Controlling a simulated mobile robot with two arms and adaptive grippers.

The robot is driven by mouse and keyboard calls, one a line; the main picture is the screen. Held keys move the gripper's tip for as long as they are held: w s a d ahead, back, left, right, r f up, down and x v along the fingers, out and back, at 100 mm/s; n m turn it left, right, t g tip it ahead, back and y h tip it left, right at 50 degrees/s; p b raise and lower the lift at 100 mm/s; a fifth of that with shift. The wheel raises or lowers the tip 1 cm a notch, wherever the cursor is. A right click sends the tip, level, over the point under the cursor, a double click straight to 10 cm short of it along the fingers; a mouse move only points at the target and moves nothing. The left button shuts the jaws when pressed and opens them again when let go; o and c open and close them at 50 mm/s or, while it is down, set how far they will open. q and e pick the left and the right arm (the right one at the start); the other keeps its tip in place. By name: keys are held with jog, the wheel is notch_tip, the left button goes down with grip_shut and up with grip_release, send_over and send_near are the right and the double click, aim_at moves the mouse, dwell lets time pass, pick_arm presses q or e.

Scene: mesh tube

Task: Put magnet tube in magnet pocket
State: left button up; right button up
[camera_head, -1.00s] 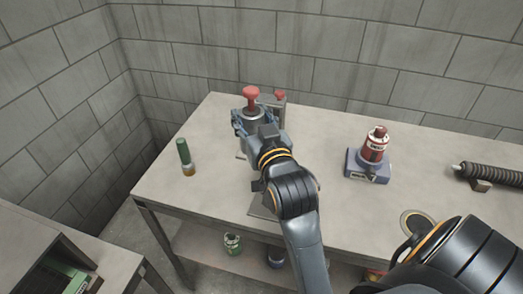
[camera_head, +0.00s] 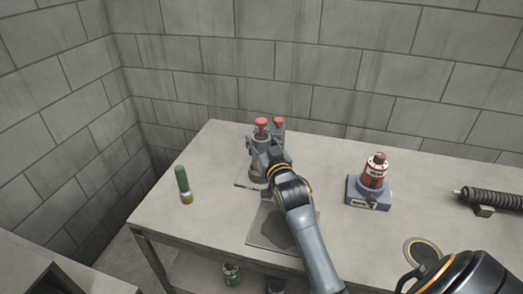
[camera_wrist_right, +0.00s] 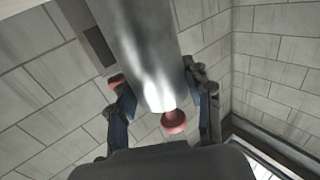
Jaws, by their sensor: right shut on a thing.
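A grey metal tube with a red knob (camera_head: 261,122) stands about upright at the back of the table, left of the middle. My right gripper (camera_head: 264,150) is shut around the tube below the knob. In the right wrist view the shiny cylinder (camera_wrist_right: 145,60) lies between the fingers, with a red knob (camera_wrist_right: 174,121) at its near end. A second red knob (camera_head: 279,123) shows just behind and to the right; what it sits on is mostly hidden. I cannot make out the pocket or whether the tube touches anything below. My left gripper is not in view.
A red canister (camera_head: 375,170) stands on a blue base (camera_head: 369,194) at the right. A dark flat plate (camera_head: 271,228) lies at the front, and a ribbed rod (camera_head: 490,199) lies far right.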

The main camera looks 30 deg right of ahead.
notch_tip(320, 180, down, 3)
jog(key=shift+f, duration=0.1)
jog(key=shift+f, duration=0.1)
jog(key=o, duration=1.5)
